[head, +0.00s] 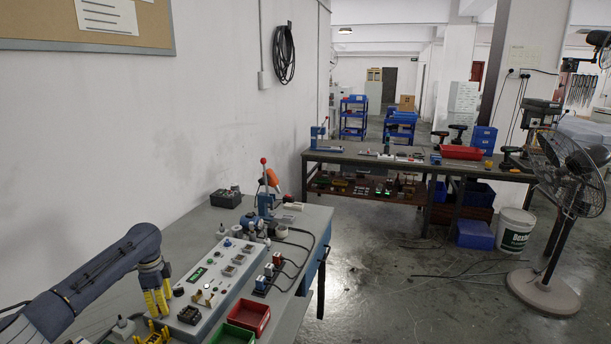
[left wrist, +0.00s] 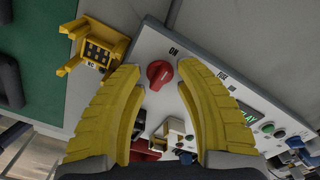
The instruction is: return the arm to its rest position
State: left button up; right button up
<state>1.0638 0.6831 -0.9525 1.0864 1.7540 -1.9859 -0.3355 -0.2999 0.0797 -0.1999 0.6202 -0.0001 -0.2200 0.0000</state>
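My left arm (head: 95,275) reaches in from the lower left in the head view. My left gripper (head: 158,301) points down over the near left end of the white plate processor panel (head: 241,269). In the left wrist view the yellow fingers of the left gripper (left wrist: 158,70) are apart, with nothing held between them. A red knob (left wrist: 160,73) on the panel, by the "ON" label, shows between the fingertips. I cannot tell how far above the knob they are. My right arm and gripper are not in view.
A yellow fixture (left wrist: 94,48) lies beside the panel, close to the left finger. Red (head: 249,315) and green (head: 232,336) bins stand right of the panel. A press with a red-tipped lever (head: 264,180) stands behind. A fan (head: 560,190) is far right. The middle floor is open.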

pick_arm(q)
jog(key=n, duration=1)
jog(key=shift+n, duration=0.3)
dwell(0.6)
